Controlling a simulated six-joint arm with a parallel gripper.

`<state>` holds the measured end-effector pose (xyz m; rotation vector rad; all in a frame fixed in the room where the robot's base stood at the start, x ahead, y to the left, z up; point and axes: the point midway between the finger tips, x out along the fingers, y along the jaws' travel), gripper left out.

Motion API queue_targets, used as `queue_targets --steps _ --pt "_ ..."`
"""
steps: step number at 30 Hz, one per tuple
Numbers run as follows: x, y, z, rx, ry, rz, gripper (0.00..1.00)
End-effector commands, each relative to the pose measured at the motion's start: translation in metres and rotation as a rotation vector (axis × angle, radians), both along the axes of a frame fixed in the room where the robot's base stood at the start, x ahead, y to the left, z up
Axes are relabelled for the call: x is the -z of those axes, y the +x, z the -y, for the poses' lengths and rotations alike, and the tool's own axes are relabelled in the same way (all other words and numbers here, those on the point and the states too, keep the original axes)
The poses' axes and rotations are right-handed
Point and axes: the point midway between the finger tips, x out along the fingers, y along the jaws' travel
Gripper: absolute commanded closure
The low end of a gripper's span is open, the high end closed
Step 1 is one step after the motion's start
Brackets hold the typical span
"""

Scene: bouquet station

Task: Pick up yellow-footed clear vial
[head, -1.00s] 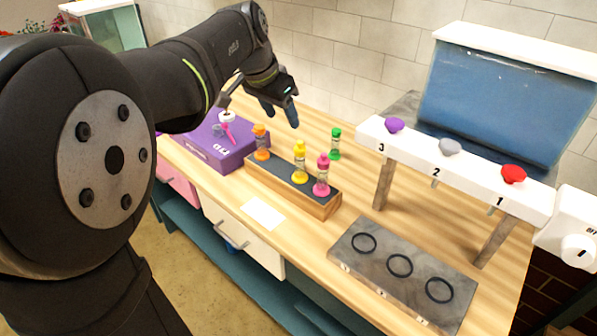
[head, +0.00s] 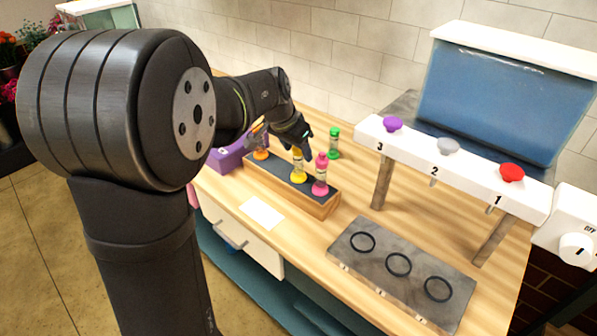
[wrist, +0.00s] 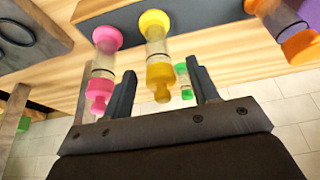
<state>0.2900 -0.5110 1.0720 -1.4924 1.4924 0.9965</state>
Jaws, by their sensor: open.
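The yellow-footed clear vial (head: 298,166) stands upright in the middle of a wooden rack with a dark top (head: 320,200). My gripper (head: 300,146) is at its upper part in the head view and hides its cap. In the wrist view my gripper (wrist: 160,68) is open, and the yellow-footed vial (wrist: 157,46) appears between the fingers with a gap on each side. A pink vial (head: 320,175) stands beside it in the rack, close to one finger. An orange vial (head: 261,153) stands at the rack's other end.
A green vial (head: 334,143) stands on the table behind the rack. A purple box (head: 226,157) is left of the rack. A white dispenser bar (head: 455,170) and a grey plate with black rings (head: 385,285) are to the right. A white card (head: 261,213) lies in front.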

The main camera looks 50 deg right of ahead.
Motion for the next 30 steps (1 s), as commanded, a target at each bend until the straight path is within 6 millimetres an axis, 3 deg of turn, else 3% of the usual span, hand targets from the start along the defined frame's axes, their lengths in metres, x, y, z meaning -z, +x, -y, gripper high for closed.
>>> queue_targets --steps 6,13,14,22,30 --pt "0.029 0.000 0.014 -0.001 0.002 0.000 0.46" --pt "0.032 0.000 0.016 -0.001 0.000 0.001 0.46" --pt "0.032 0.000 0.016 -0.001 0.000 0.001 0.48" --pt "0.032 0.000 0.016 -0.001 0.000 0.001 1.00" --pt "0.031 0.000 0.016 -0.002 -0.002 0.001 1.00"
